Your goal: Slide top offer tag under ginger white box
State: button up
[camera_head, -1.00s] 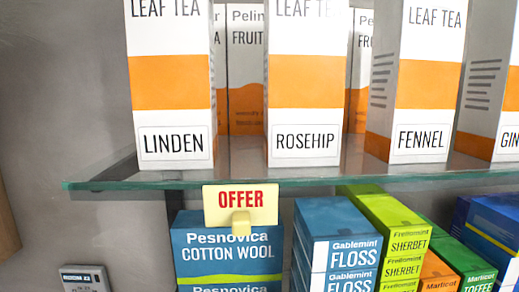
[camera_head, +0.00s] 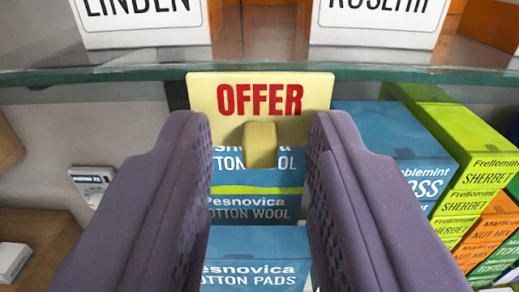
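The offer tag (camera_head: 215,98) is pale yellow with red lettering and a small block-shaped tab (camera_head: 260,145) on its front. It sits on the front edge of the glass shelf (camera_head: 420,74), under the gap between the white linden box (camera_head: 145,22) and the white rosehip box (camera_head: 375,22). My gripper (camera_head: 260,138) is open, with one purple finger on each side of the tab and a gap on both sides. The fingertips overlap the tag's lower corners in view; whether they touch is unclear. The ginger box is out of view now.
Below the glass shelf stand blue cotton wool boxes (camera_head: 255,205), blue floss boxes (camera_head: 395,140) and green sherbet boxes (camera_head: 450,130). Orange nut mix boxes (camera_head: 490,235) stand at the lower right. A small grey device (camera_head: 92,182) is on the left.

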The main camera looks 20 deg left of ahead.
grip_shut()
dwell(1.2)
